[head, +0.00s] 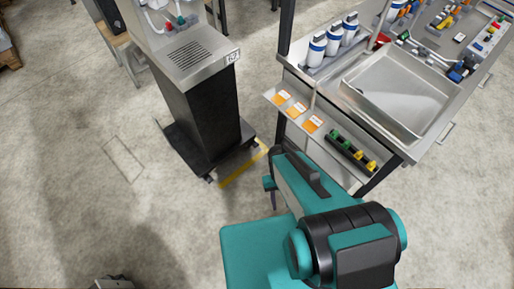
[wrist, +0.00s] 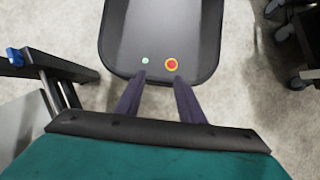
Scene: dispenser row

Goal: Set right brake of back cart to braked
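A black cart (head: 205,118) with a steel top stands left of centre in the head view, on small dark casters; two show along its near side, one at the near corner (head: 210,179). I cannot tell whether this is the back cart, and the brake levers are too small to read. Dark casters (wrist: 300,80) also show at the right edge of the wrist view; which cart they belong to is unclear. My gripper (wrist: 160,76) shows in the wrist view as two dark fingers standing apart with nothing between them. It is not clearly visible in the head view.
A steel workbench (head: 399,95) with a basin, bottles and a lower shelf of orange cards stands at the right, close to my arm. A yellow floor line (head: 243,167) runs beside the cart. The concrete floor (head: 80,170) at the left is mostly clear.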

